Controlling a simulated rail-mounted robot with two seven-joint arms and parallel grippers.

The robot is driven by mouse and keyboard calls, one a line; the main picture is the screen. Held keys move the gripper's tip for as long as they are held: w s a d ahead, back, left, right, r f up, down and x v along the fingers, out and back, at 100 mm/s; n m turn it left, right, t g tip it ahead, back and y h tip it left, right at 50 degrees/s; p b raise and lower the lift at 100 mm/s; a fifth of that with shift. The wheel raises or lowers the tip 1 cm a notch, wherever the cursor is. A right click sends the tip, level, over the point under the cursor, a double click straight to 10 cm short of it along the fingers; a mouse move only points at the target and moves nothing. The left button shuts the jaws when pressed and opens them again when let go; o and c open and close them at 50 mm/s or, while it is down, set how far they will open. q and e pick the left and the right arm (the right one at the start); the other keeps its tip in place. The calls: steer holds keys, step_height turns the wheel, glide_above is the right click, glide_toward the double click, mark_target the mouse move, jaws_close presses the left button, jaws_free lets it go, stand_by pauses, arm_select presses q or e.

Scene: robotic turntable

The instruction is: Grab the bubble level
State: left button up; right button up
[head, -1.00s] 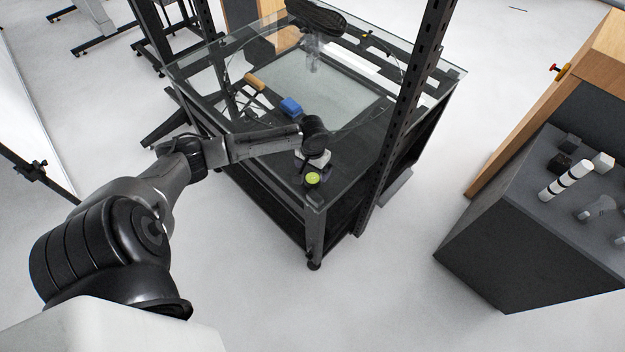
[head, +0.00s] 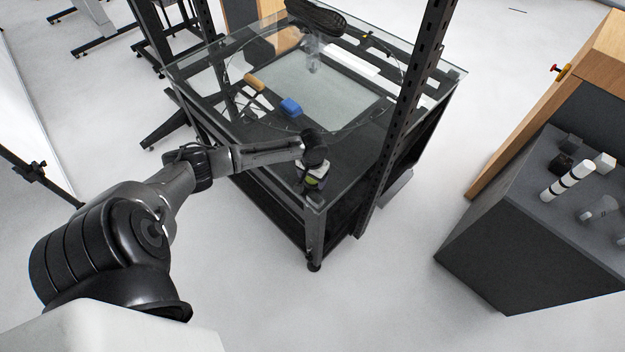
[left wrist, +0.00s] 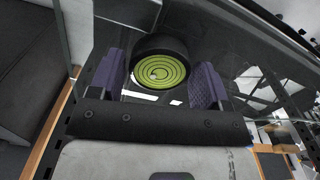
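The bubble level (left wrist: 160,72) is a round black housing with a yellow-green face of concentric rings. It sits on the near corner of the glass-topped table. In the left wrist view it lies between the two purple padded fingers of my left gripper (left wrist: 157,80), with a narrow gap showing at each side. The gripper is open; I cannot tell whether the fingers reach down beside the level. In the head view my left gripper (head: 312,180) covers most of the level, and only a bit of yellow-green shows.
A blue block (head: 290,107) and a wooden-handled brush (head: 254,82) lie farther back on the glass-topped table (head: 205,66). A black slotted upright (head: 405,110) rises close right of the gripper. A grey cabinet (head: 500,235) with small objects stands at right.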

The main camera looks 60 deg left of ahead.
arm_select(q)
steer(key=c, duration=0.6)
steer(key=shift+r, duration=0.15)
steer(key=shift+c, duration=0.2)
